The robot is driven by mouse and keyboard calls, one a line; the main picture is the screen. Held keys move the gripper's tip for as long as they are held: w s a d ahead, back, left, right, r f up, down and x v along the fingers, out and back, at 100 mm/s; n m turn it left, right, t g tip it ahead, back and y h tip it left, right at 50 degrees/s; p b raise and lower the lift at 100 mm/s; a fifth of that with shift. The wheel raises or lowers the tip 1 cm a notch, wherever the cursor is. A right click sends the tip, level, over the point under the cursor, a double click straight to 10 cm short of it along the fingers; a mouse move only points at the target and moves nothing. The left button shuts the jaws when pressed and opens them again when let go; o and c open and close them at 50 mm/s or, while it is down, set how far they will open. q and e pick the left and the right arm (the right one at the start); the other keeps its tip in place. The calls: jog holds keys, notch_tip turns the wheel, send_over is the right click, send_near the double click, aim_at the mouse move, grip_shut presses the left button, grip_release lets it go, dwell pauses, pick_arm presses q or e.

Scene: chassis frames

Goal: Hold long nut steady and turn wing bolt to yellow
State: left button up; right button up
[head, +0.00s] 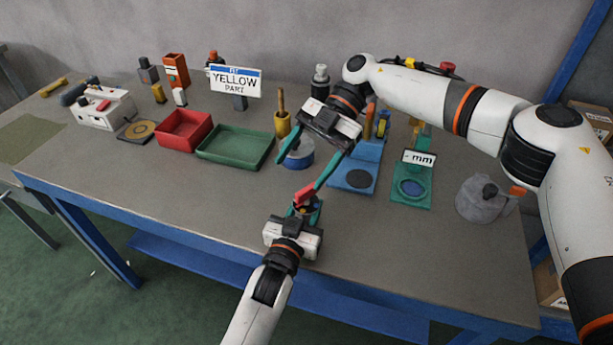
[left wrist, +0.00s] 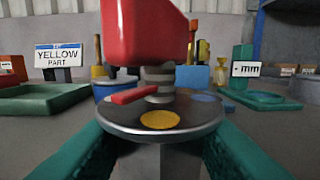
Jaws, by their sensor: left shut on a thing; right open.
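The red wing bolt (head: 304,194) stands upright in my left gripper; its big red head (left wrist: 150,30) and grey threaded shank (left wrist: 158,78) fill the left wrist view's middle. Below is a round grey disc (left wrist: 115,118) with a yellow spot (left wrist: 160,119) on its near side. A red pointer (left wrist: 135,95) points left, away from the yellow spot. My left gripper (head: 305,210) is shut on the grey long nut (left wrist: 166,160) under the disc. My right gripper (head: 301,174) is open just above the wing bolt, one fingertip close to it; I cannot tell whether they touch.
A sign (head: 235,81) reads "YELLOW PART". A red tray (head: 184,130), a green tray (head: 235,147), a blue round container (head: 298,153), a blue stand (head: 354,178) and a green gauge stand (head: 411,187) lie beyond. A grey object (head: 482,200) sits at right. The near table edge is clear.

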aim_at(306, 189)
jog(key=f+n+t+h, duration=0.2)
jog(key=n, duration=0.2)
jog(key=w+f+n+t+h, duration=0.1)
jog(key=f+n+t+h, duration=0.2)
jog(key=n, duration=0.2)
jog(key=f+n+t+h, duration=0.2)
jog(key=f+n+t, duration=0.1)
jog(key=n, duration=0.2)
jog(key=shift+w+d+f+h, duration=0.1)
jog(key=shift+w+f+h, duration=0.05)
jog(key=shift+w+h, duration=0.15)
jog(key=shift+c, duration=0.2)
